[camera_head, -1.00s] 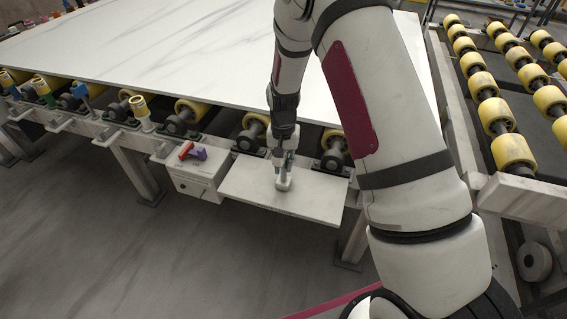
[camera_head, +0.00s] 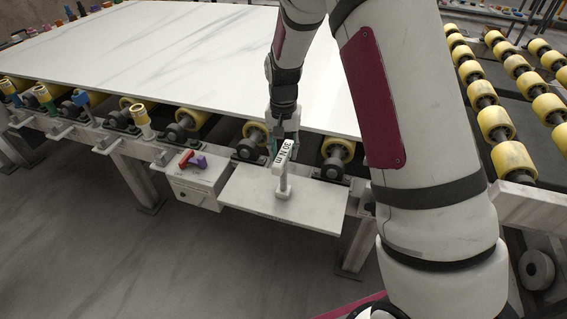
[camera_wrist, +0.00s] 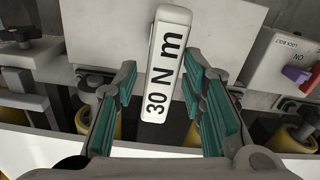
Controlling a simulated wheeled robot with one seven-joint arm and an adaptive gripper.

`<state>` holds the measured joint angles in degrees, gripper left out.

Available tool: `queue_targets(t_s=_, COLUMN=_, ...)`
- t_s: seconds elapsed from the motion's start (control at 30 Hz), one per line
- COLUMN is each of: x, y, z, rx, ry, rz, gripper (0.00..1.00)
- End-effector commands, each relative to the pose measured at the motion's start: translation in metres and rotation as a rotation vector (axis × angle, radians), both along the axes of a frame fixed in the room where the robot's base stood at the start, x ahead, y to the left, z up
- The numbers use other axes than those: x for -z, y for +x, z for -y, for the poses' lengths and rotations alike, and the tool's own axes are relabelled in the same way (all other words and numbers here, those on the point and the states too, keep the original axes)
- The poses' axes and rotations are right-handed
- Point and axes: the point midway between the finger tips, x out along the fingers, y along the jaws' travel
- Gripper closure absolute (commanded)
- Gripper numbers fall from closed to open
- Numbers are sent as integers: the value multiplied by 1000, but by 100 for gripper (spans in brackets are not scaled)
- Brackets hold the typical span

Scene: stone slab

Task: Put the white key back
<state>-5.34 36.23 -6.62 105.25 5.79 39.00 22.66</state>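The white key (camera_head: 286,152), with "30 N m" in black on its handle, stands about upright on a small white shelf (camera_head: 255,205). Its grey shaft and foot show below the handle in the head view. In the wrist view the key (camera_wrist: 165,65) fills the middle, with its near end between the finger pads. My gripper (camera_wrist: 158,110) is open, with a gap between the key and each pad. In the head view my gripper (camera_head: 284,140) is just behind and above the handle.
A grey lock box (camera_head: 195,185) with a red and a purple piece on top adjoins the shelf's left side. A large white slab (camera_head: 170,55) lies on yellow rollers behind. Holders with coloured pieces line the rail to the left. More rollers (camera_head: 505,120) stand to the right.

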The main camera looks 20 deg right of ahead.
Motion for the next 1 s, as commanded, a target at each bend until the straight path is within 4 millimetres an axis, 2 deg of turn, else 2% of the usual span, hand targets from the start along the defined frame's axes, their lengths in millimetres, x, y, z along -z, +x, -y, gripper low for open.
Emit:
queue_targets(t_s=0.13, x=-21, y=1, z=0, rx=-1, ry=0, rz=3, gripper=63)
queue_targets(t_s=0.43, x=-37, y=-2, z=-1, rx=-4, ry=1, rz=4, gripper=63)
queue_targets(t_s=0.57, x=-65, y=-13, z=0, rx=-25, ry=10, rz=29, gripper=63)
queue_targets(t_s=0.67, x=-101, y=-32, z=-1, rx=-61, ry=19, rz=60, gripper=63)
queue_targets(t_s=0.8, x=-150, y=-70, z=-1, rx=-124, ry=26, rz=108, gripper=63)
queue_targets(t_s=1.0, x=-203, y=-131, z=0, rx=-213, ry=22, rz=175, gripper=63)
